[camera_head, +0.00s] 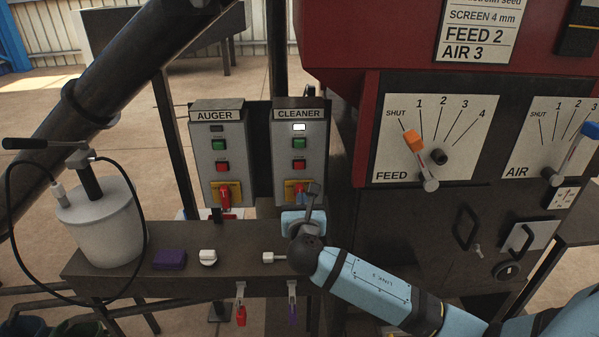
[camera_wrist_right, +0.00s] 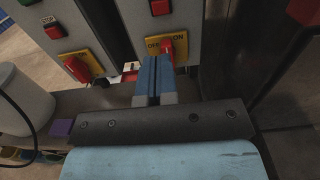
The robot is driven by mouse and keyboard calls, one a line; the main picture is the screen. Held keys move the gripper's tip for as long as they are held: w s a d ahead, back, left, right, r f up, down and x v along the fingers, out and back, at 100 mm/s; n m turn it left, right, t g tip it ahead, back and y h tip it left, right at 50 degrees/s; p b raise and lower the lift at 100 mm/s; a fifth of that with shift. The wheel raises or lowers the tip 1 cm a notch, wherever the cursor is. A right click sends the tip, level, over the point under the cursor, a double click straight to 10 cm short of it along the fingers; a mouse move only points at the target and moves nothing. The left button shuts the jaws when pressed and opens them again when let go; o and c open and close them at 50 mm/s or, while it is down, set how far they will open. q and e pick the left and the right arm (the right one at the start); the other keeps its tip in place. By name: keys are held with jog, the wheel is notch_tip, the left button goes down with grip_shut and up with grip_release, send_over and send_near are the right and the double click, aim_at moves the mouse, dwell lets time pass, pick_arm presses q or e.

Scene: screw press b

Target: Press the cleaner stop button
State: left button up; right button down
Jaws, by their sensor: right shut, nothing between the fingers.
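The grey CLEANER box (camera_head: 318,150) stands right of the AUGER box (camera_head: 233,150) in the head view. Its top lamp (camera_head: 299,127) is lit white. A green button (camera_head: 299,143) sits above the red stop button (camera_head: 299,164); the red one also shows at the top edge of the right wrist view (camera_wrist_right: 160,6). Below is a yellow OFF/ON plate (camera_wrist_right: 153,46) with a red rotary handle (camera_wrist_right: 181,50). My right gripper (camera_head: 299,187) is shut and empty, its blue fingers (camera_wrist_right: 155,62) in front of that plate, below the stop button. They partly hide the plate. My left gripper is out of view.
A dark bench (camera_head: 180,275) runs below the boxes, carrying a white pot (camera_head: 100,230) with a hose, a purple block (camera_head: 169,259) and a white knob (camera_head: 208,257). The AUGER box has its own red button (camera_head: 222,167). The FEED panel (camera_head: 460,120) stands at right.

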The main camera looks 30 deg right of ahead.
aim_at(299, 167)
jog(key=p+x, duration=0.1)
jog(key=x, duration=1.2)
jog(key=shift+w, duration=0.2)
